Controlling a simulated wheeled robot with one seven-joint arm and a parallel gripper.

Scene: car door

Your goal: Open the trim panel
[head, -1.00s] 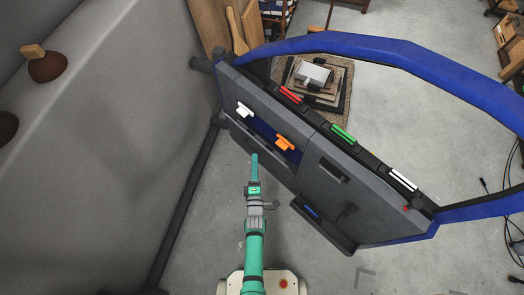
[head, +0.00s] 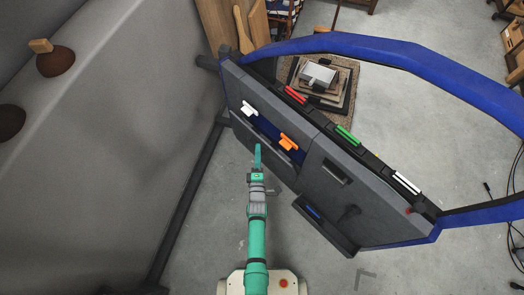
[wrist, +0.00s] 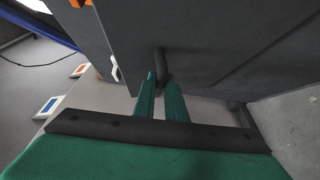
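The grey trim panel (head: 243,130) is on the left part of the car door. It stands tilted away from the door, and a blue recess shows behind its upper edge. My gripper (head: 258,147) is at the panel's outer face in the head view. In the wrist view my gripper (wrist: 161,82) has its two green fingers close on either side of a dark curved handle (wrist: 161,60) on the panel, with little gap between them. The fingers appear shut on the handle; their exact contact is partly hidden.
A white clip (head: 249,107) and an orange clip (head: 288,142) sit at the recess. Red, green and white strips line the door's top edge. A dark ledge (head: 325,224) juts out at the lower right. A grey wall (head: 110,140) stands left; the floor in front is clear.

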